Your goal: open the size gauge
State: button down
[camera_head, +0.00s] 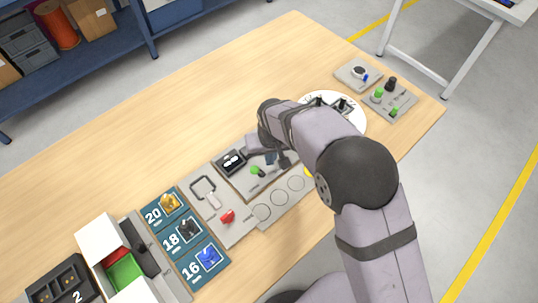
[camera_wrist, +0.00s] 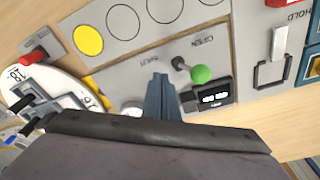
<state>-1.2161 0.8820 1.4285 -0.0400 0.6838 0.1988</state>
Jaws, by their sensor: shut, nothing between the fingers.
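The size gauge is a grey panel (camera_head: 232,183) with a black display (camera_head: 231,161) and a green-knobbed lever (camera_head: 255,170). In the wrist view the lever's green knob (camera_wrist: 201,74) is beside the display (camera_wrist: 213,97), and its dark pivot end (camera_wrist: 178,62) lies between printed OPEN and SHUT labels. My gripper (camera_head: 283,162) is over the panel, just right of the lever. In the wrist view my gripper (camera_wrist: 162,80) is shut and empty, with its tips near the SHUT label and apart from the green knob. My arm hides the panel's right part in the head view.
A row of circles, one yellow (camera_wrist: 88,40), borders the panel. A white numbered disc (camera_wrist: 45,82) with dark fixtures lies to one side. A red knob (camera_head: 227,216), numbered blue tiles (camera_head: 190,232) and a small box with green knobs (camera_head: 390,100) are also on the table.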

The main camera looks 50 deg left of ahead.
jog(key=shift+r, duration=0.1)
notch_tip(320, 180, up, 7)
jog(key=p, duration=0.4)
jog(key=shift+p, duration=0.4)
